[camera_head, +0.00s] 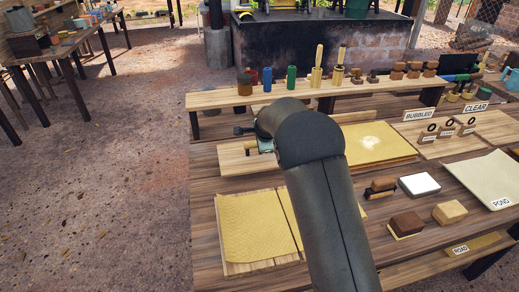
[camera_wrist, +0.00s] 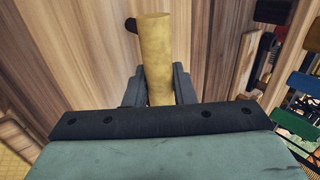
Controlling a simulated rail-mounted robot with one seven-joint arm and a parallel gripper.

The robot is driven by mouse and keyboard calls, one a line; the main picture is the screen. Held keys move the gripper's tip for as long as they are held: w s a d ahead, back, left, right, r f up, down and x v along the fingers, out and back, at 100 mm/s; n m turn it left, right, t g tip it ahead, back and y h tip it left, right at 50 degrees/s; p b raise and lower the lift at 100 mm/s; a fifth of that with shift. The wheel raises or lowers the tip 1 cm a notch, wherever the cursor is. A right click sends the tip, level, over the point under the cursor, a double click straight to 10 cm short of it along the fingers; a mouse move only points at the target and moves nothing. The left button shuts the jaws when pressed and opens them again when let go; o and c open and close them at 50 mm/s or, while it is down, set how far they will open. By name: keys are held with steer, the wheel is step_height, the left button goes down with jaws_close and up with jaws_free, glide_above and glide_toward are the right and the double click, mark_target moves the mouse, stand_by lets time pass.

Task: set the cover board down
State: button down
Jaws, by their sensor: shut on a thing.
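My gripper (camera_head: 262,146) is at the left part of the table, partly hidden by my arm. The wrist view shows its two fingers (camera_wrist: 158,88) closed around a pale yellow cylinder (camera_wrist: 156,50) with a small dark knob near its far end. A pale wooden board (camera_head: 240,160) lies just below the gripper in the head view, its right side hidden by my arm. I cannot tell which board is the cover board, whether the cylinder belongs to it, or whether the cylinder touches the wood beneath.
Yellow textured sheets (camera_head: 256,228) lie on boards in front, and another sheet stack (camera_head: 376,143) is right of my arm. A raised shelf (camera_head: 220,99) with rollers and stamps runs behind. A white pad (camera_head: 419,184) and wooden blocks (camera_head: 407,223) stand to the right.

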steer(key=shift+w+a+f, duration=0.25)
steer(key=shift+w+f, duration=0.05)
steer(key=shift+f, duration=1.6)
steer(key=shift+f, duration=0.25)
steer(key=c, duration=1.2)
jaws_free()
